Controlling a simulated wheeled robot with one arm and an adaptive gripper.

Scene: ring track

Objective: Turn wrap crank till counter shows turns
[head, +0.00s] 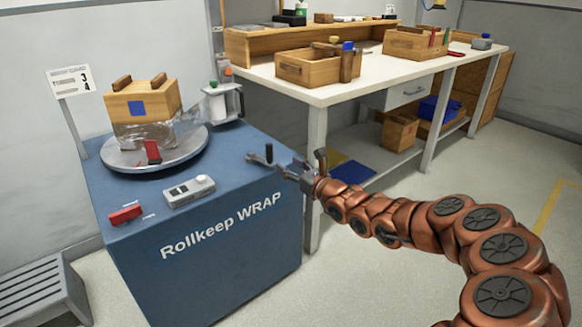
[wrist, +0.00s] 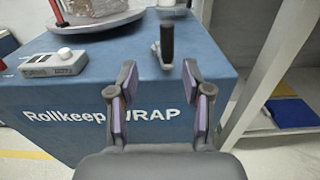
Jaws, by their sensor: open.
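The blue wrap machine (head: 222,262) carries a grey turntable (head: 190,156) with a film-wrapped wooden box (head: 143,103). The crank (head: 269,153) has an upright black grip and a metal arm at the machine's right side. In the wrist view the crank grip (wrist: 167,42) stands just beyond my fingertips, roughly between them. My gripper (head: 293,172) is open and empty, near the crank; its two fingers (wrist: 158,72) show apart in the wrist view. A grey box with a white knob (head: 190,190), possibly the counter, sits on the machine top; its reading is too small to tell.
A sign (head: 73,81) at the left shows 3 and 4. A film roll (head: 218,103) stands behind the turntable. A red block (head: 126,214) lies at the machine's front left. The white workbench (head: 345,92) and its leg stand close behind my gripper. Floor is clear at right.

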